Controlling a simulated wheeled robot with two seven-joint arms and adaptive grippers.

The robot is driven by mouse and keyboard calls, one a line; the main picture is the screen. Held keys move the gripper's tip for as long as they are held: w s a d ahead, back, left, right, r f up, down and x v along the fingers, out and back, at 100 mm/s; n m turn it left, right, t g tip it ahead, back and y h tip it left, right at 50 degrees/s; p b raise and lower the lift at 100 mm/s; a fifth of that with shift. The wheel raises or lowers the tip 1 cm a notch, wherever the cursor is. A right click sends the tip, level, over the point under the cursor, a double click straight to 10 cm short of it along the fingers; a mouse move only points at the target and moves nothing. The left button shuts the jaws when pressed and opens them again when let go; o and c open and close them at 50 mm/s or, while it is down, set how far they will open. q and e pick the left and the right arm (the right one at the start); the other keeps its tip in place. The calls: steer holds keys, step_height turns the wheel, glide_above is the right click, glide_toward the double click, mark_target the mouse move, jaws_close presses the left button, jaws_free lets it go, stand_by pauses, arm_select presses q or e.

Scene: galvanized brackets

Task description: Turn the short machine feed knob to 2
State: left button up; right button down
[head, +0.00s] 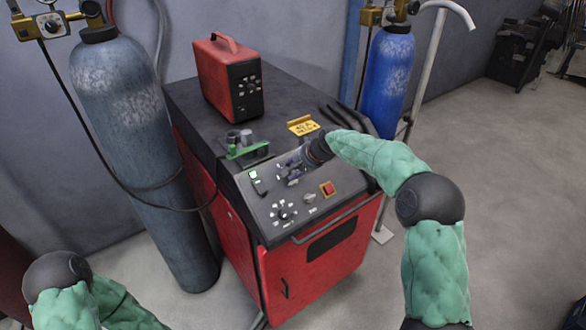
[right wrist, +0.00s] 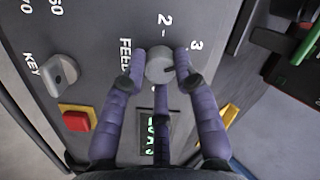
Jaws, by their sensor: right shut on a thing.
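The grey feed knob (right wrist: 160,66) stands on the dark control panel beside the word FEED in the right wrist view. The numbers 2 and 3 are printed by its far side, and a dark mark shows on its right side. I cannot tell exactly which number it points to. My right gripper (right wrist: 160,75) is shut on the knob, with purple fingers on its left and right and a third on the near side. In the head view my right gripper (head: 291,168) is at the upper part of the panel and hides the knob. My left gripper is out of view.
The red machine's panel (head: 258,221) also carries a large dial knob (head: 283,214), a key switch (head: 310,197), a red button (head: 327,189) and a lit green display (right wrist: 156,140). A red box (head: 228,75) sits on top. Gas cylinders (head: 130,130) (head: 387,80) flank the machine.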

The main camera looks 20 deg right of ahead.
steer(key=n, duration=0.3)
steer(key=n+p, duration=0.1)
steer(key=n, duration=0.2)
steer(key=shift+a+g+h, duration=0.15)
steer(key=shift+g+h, duration=0.25)
steer(key=n+p, duration=0.1)
steer(key=n, duration=0.5)
steer(key=shift+a+h, duration=0.1)
steer(key=shift+h, duration=0.3)
steer(key=c, duration=1)
jaws_free()
steer(key=shift+o, duration=0.2)
steer(key=shift+r, duration=0.15)
steer(key=shift+s+r, duration=0.1)
steer(key=shift+r, duration=0.15)
steer(key=v, duration=1.1)
